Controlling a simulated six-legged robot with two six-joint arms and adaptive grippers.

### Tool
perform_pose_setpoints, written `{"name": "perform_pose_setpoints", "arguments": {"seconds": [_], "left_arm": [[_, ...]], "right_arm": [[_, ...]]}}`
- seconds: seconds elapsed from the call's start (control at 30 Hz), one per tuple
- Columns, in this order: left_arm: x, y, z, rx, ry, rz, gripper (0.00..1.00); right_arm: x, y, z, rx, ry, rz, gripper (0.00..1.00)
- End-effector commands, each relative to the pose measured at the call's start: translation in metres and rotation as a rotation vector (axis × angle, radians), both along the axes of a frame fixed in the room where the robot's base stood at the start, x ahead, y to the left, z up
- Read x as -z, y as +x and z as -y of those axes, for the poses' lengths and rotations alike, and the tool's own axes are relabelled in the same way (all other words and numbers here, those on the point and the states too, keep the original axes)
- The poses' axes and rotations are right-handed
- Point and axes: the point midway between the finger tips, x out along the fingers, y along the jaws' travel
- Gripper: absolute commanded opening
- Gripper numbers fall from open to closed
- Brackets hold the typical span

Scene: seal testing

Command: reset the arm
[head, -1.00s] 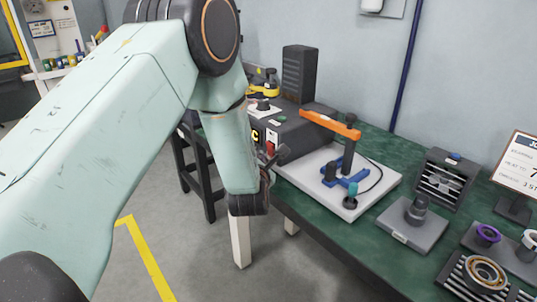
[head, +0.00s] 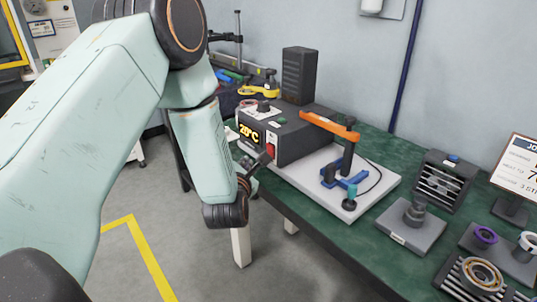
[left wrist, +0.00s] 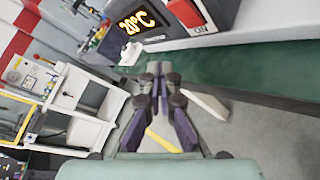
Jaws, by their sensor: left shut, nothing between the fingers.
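My left arm (head: 85,125) is pale green and fills the left of the head view. It reaches over the floor to the near side of the green bench. My left gripper (head: 258,163) is partly hidden behind the dark wrist joint, in front of the dark heater box. In the left wrist view the gripper (left wrist: 160,69) has its fingers together with nothing between them. The heater box (head: 285,133) shows a lit 20°C display and a red switch; its front also shows at the top of the left wrist view (left wrist: 170,32). My right gripper is not in view.
The green bench (head: 335,235) runs along the grey wall. On it are a white plate (head: 300,181) with an orange-levered clamp (head: 330,125), a grey block (head: 405,228), a slotted rack (head: 443,180) and ring parts (head: 482,275). The floor (head: 195,265) left of the bench is open.

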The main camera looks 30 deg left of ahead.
Motion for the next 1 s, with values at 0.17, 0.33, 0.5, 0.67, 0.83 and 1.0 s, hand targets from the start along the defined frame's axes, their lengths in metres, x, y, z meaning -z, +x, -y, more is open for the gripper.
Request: {"name": "perform_pose_setpoints", "arguments": {"seconds": [0.17,0.33,0.5,0.67,0.83,1.0], "left_arm": [[-0.001,-0.007,-0.003,0.0,0.0,0.0,0.0],[-0.001,-0.008,-0.003,0.001,0.0,0.0,0.0],[-0.001,-0.008,-0.003,0.001,0.0,-0.001,0.0],[-0.001,-0.008,-0.003,0.002,0.004,-0.003,0.0],[0.003,-0.008,-0.001,0.044,0.133,-0.081,0.0],[0.023,-0.016,0.008,0.175,0.395,-0.283,0.0]], "right_arm": [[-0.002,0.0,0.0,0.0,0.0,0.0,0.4],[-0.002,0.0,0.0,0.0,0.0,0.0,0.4],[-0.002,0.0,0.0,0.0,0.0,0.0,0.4],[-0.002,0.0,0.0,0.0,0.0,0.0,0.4],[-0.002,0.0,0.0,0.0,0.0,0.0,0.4],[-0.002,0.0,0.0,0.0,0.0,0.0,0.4]]}}
